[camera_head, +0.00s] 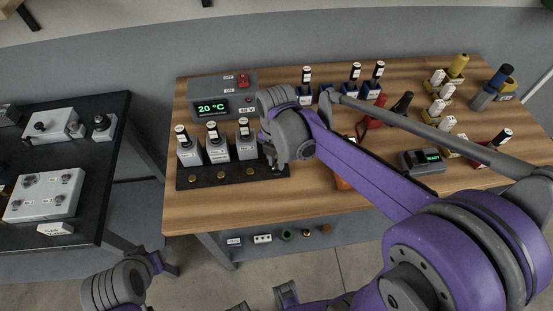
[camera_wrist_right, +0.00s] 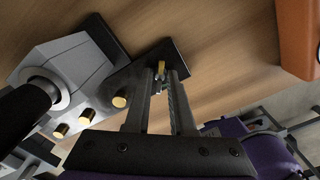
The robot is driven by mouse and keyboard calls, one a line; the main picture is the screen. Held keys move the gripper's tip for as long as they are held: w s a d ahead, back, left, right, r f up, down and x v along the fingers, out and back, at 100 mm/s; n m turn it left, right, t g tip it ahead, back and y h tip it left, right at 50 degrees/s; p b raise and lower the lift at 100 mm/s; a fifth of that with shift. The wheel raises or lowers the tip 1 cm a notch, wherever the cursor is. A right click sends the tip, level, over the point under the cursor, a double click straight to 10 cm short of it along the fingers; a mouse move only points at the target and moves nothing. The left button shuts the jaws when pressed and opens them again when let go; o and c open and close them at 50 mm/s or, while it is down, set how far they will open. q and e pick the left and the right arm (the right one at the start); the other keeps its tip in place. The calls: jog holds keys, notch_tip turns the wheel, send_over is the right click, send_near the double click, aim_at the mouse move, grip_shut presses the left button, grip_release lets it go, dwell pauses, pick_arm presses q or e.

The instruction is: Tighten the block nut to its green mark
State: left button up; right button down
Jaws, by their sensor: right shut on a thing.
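My right gripper (camera_head: 275,167) is at the right end of a dark base plate (camera_head: 232,179) in the head view. In the right wrist view its fingers (camera_wrist_right: 160,76) are shut on a small brass piece (camera_wrist_right: 161,68), apparently the block nut, at the plate's end. The fingers hide much of it. Three more brass knobs stand along the plate, one of them nearest the fingers (camera_wrist_right: 119,101). Grey blocks with dark-handled tools (camera_head: 217,149) stand behind them. I cannot make out a green mark.
A controller (camera_head: 210,90) reading 20 °C stands behind the blocks. An orange object (camera_wrist_right: 297,38) lies to the right in the wrist view. A small meter (camera_head: 422,168) and several bottles stand on the wooden table (camera_head: 300,197). A dark table (camera_head: 100,170) stands left, across a gap.

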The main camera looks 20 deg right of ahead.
jog(key=m, duration=0.6)
jog(key=shift+m+b, duration=0.35)
jog(key=shift+m, duration=0.05)
jog(key=m, duration=0.7)
jog(key=shift+b, duration=0.3)
jog(key=m, duration=0.6)
jog(key=shift+m, duration=0.3)
jog(key=m, duration=0.7)
dwell(0.5)
jog(key=c, duration=0.8)
grip_release()
jog(key=shift+o, duration=0.2)
